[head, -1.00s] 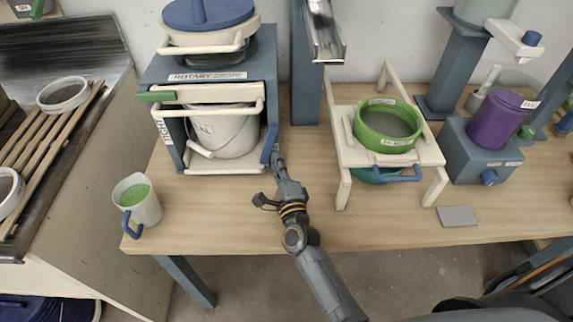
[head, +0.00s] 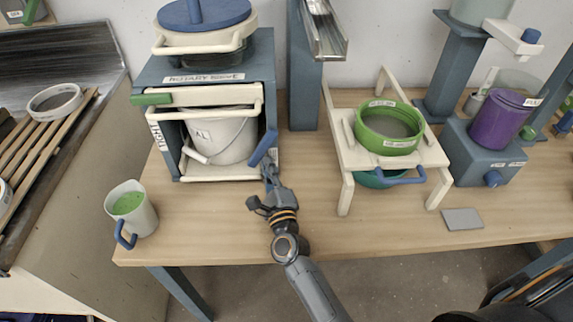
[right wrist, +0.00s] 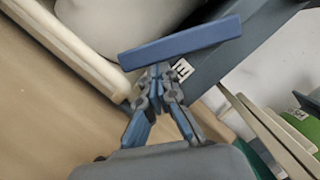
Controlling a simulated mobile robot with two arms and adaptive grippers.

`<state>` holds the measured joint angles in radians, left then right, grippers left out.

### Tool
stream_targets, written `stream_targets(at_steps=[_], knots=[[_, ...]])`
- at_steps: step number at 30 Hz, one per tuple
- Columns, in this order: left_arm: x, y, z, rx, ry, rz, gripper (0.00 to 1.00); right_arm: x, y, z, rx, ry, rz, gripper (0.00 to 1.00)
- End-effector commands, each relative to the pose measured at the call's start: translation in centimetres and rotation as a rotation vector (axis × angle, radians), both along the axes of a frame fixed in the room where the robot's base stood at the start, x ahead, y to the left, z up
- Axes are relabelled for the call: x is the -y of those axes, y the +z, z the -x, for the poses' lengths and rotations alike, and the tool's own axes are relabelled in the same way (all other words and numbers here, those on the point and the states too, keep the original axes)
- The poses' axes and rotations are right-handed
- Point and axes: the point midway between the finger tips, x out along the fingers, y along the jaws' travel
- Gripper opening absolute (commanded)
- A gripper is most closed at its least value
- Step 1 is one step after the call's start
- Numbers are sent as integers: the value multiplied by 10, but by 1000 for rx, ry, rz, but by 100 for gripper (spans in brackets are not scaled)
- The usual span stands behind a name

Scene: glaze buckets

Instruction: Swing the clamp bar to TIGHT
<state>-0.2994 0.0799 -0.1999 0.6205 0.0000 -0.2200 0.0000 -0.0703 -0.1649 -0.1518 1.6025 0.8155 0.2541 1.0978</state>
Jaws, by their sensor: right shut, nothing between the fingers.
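The clamp bar (head: 263,148) is a short blue bar at the right front post of the rotary sieve stand (head: 263,75). It is tilted, its upper end to the right and its lower end to the left. My right gripper (head: 269,168) is shut and empty, with its fingertips at the bar's lower part. In the right wrist view the fingertips (right wrist: 158,70) meet or nearly meet the edge of the blue bar (right wrist: 185,42); contact is hard to tell. A label ending in "IGHT" (head: 158,136) is on the stand's left post. My left gripper is out of view.
A white bucket (head: 222,137) stands inside the sieve stand, behind the bar. A mug of green glaze (head: 142,215) is at the table's left front. A cream stand (head: 344,180) with a green sieve (head: 372,128) is to the right. Bare tabletop lies between.

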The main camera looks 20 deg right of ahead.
Motion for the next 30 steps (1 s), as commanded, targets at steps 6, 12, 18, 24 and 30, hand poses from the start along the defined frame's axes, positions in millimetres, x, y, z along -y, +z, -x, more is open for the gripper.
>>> stream_targets(at_steps=[6, 12, 18, 24, 30], knots=[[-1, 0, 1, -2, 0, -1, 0, 0, -3, 13, -1, -1, 2, 0], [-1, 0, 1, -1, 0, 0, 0, -4, -9, 54, -4, 1, 1, 0], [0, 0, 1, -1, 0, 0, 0, -6, -13, 94, -3, 1, 1, 0], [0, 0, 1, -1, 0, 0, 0, -8, -15, 115, -1, 0, 1, 0], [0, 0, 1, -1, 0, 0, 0, -8, -15, 119, 1, 0, 0, 0]])
